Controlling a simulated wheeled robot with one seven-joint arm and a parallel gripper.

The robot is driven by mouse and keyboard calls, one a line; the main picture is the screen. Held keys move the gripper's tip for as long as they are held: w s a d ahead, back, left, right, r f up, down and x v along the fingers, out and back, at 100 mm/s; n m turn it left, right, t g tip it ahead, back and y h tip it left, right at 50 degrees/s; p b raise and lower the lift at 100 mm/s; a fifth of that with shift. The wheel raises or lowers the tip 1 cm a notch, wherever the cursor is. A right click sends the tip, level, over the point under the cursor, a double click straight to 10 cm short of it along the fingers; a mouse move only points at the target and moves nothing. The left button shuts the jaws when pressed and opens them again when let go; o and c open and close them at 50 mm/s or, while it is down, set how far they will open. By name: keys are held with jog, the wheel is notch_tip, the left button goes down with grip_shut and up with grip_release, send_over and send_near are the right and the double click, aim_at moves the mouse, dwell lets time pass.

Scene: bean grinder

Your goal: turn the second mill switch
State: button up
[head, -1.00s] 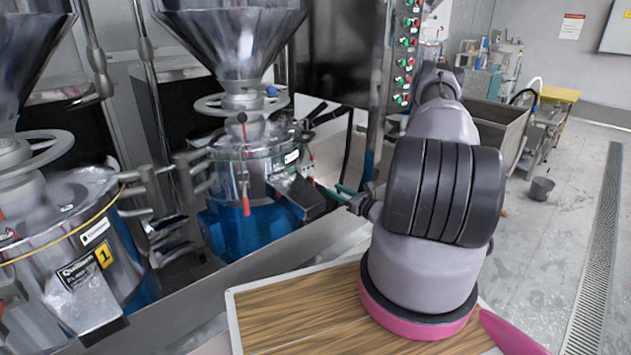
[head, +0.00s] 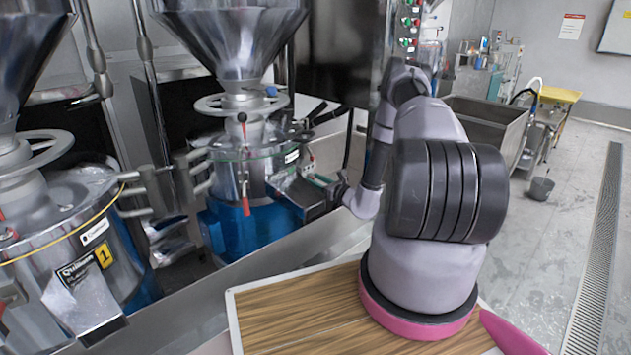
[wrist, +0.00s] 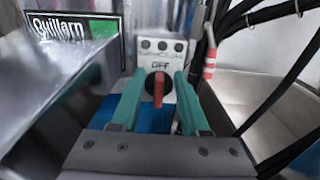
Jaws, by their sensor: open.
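The second mill (head: 245,165) is a steel drum with a blue base, under a steel hopper in the head view. Its switch is hidden there behind the spout and my wrist. In the wrist view the switch (wrist: 158,88) is a red handle on a round black knob, standing about upright. It sits on a light panel marked OFF. My gripper (wrist: 158,77) is open, with one teal finger on each side of the switch. I cannot tell whether either finger touches it. In the head view my gripper (head: 322,180) is beside the mill's right side, mostly hidden.
A metal spout (head: 300,192) juts from the mill close to my gripper. The first mill (head: 75,235) stands at left. A wooden tabletop (head: 300,315) is in front.

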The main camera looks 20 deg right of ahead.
grip_shut()
jog(key=m, duration=0.3)
jog(key=shift+w+d+m, duration=0.1)
jog(key=shift+d+m, duration=0.25)
jog(key=shift+m, duration=0.05)
jog(key=m, duration=0.4)
jog(key=shift+w+d+f+m, duration=0.2)
jog(key=shift+d+m, duration=0.1)
jog(key=shift+w+d+f+m, duration=0.1)
jog(key=shift+f+m, duration=0.15)
jog(key=shift+m, duration=1.3)
jog(key=shift+s+d+f+m, duration=0.1)
jog(key=shift+f+m, duration=0.1)
jog(key=shift+m, duration=1.4)
jog(key=shift+w+d+f+m, duration=0.1)
jog(key=shift+f+m, duration=0.15)
jog(key=shift+m, duration=1.3)
